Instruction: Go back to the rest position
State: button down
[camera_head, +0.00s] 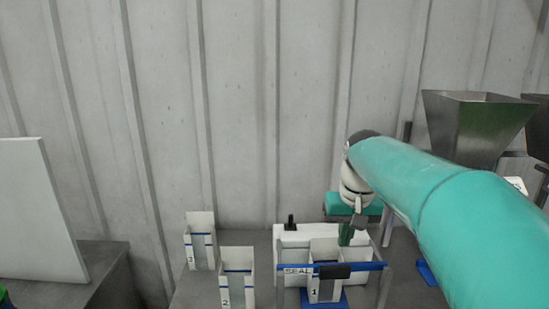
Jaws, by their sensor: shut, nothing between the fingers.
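My teal arm reaches in from the lower right. My gripper (347,236) points down at its end, above the right part of the white station marked SEAL (290,240). The gripper is small and partly dark here; its fingers look closed, and I see nothing held. A white container marked 1 (324,290) stands below and slightly left of it, on a blue base behind a blue bar (345,266). Containers marked 2 (238,278) and 3 (200,242) stand to the left.
A metal hopper (474,125) stands behind my arm at the right, with another at the right edge. A white panel (38,210) rises at the left above a grey cabinet (108,272). A ribbed grey wall (235,100) closes the back. The upper middle is free.

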jog(key=s+f+t, duration=0.2)
jog(key=s+f, duration=0.1)
jog(key=s, duration=0.7)
jog(key=s+f+t, duration=0.1)
jog(key=s+f, duration=0.2)
jog(key=s, duration=0.8)
jog(key=shift+s+a+t+h, duration=0.15)
jog(key=shift+a+t+h, duration=0.15)
jog(key=shift+a+t, duration=0.1)
